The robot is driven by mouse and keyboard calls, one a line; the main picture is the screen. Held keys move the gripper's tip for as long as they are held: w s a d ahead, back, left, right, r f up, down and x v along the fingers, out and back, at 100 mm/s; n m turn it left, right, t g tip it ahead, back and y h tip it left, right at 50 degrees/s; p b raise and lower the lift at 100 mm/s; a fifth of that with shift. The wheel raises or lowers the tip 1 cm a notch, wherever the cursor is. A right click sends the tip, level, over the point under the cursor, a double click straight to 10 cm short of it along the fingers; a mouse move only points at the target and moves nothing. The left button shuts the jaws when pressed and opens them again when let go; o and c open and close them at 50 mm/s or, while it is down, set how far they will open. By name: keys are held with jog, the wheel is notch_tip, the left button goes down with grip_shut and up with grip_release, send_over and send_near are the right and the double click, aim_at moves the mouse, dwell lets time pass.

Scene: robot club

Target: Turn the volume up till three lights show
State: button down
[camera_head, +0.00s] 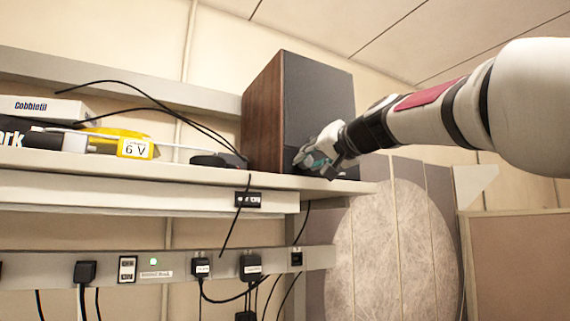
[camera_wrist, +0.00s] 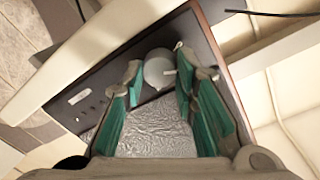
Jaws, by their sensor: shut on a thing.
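The speaker (camera_head: 263,115) is a tall box with wood-brown sides and a dark grey front, standing on the shelf. In the wrist view, its dark front panel (camera_wrist: 105,80) carries a round pale grey knob (camera_wrist: 158,66). My gripper (camera_head: 318,160) is at the lower front of the speaker. In the wrist view, its green-padded fingers stand on both sides of the knob, shut on it. A row of small dark dots (camera_wrist: 84,119) and a pale label (camera_wrist: 78,98) lie on the panel to the left. I cannot make out any lit light there.
The shelf (camera_head: 150,168) holds a white box (camera_head: 45,108), a yellow item marked 6 V (camera_head: 137,149) and black cables left of the speaker. Below it runs a power rail (camera_head: 215,262) with plugs and a green light. A round pale panel (camera_head: 395,250) stands at the lower right.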

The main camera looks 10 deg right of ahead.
jog(key=m+p, duration=0.1)
jog(key=m, duration=0.4)
jog(key=shift+d, duration=0.1)
jog(key=m+p, duration=0.2)
jog(key=m, duration=0.2)
jog(key=shift+m+y, duration=0.4)
dwell(0.4)
jog(key=c, duration=1.3)
grip_release()
